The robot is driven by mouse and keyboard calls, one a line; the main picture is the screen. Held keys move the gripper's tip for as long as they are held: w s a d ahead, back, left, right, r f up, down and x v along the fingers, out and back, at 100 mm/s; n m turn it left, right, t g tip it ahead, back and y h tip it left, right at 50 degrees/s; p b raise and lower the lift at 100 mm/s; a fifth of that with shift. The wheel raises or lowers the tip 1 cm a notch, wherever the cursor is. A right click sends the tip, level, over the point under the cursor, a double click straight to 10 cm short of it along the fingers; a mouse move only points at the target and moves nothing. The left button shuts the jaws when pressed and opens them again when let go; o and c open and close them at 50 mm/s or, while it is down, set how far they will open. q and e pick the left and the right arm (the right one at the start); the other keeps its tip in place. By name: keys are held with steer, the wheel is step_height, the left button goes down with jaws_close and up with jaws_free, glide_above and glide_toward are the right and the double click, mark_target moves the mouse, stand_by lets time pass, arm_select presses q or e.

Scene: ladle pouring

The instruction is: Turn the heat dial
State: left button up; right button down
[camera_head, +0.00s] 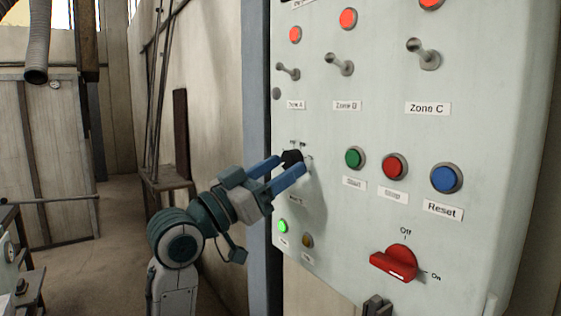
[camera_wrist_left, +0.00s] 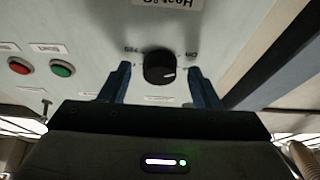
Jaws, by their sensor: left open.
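The heat dial (camera_head: 292,157) is a black round knob on the pale control panel, partly hidden by my left gripper in the head view. The left wrist view shows the dial (camera_wrist_left: 158,68) with a white pointer mark and small printed labels around it. My left gripper (camera_head: 291,163) is open, with its blue fingers at the dial. In the left wrist view the fingers (camera_wrist_left: 160,72) lie on either side of the knob, with a visible gap on each side. My right gripper is not seen.
Green (camera_head: 355,158), red (camera_head: 395,166) and blue (camera_head: 445,178) buttons lie right of the dial. Toggle switches (camera_head: 424,54) stick out above. A red rotary switch (camera_head: 396,263) is below right. Open floor (camera_head: 115,220) lies left of the panel.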

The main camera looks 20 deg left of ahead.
arm_select(q)
steer(key=shift+w+d+r, duration=0.1)
steer(key=shift+w, duration=0.1)
steer(key=shift+c, duration=0.5)
steer(key=c, duration=0.9)
steer(key=shift+w+f+m+g+h+b, duration=0.1)
steer(key=shift+m+g+h+b, duration=0.25)
steer(key=shift+m+b, duration=0.55)
steer(key=shift+f+m+g+h+b, duration=0.1)
steer(key=shift+m+g+h+b, duration=0.2)
steer(key=shift+m+b, duration=0.6)
steer(key=m+b, duration=0.1)
steer(key=m, duration=0.1)
steer(key=m+g+h, duration=0.1)
steer(key=m, duration=0.1)
steer(key=shift+a+g+b, duration=0.2)
steer(key=shift+g+b, duration=0.05)
steer(key=shift+b, duration=0.1)
steer(key=m, duration=0.1)
steer(key=m+g+h+b, duration=0.1)
steer(key=m, duration=0.1)
steer(key=shift+w+a+r+g, duration=0.1)
steer(key=shift+r+g, duration=0.1)
steer(key=shift+g, duration=0.1)
steer(key=shift+r+m+g+b, duration=0.1)
steer(key=shift+m+g+b, duration=0.4)
steer(key=shift+m, duration=0.8)
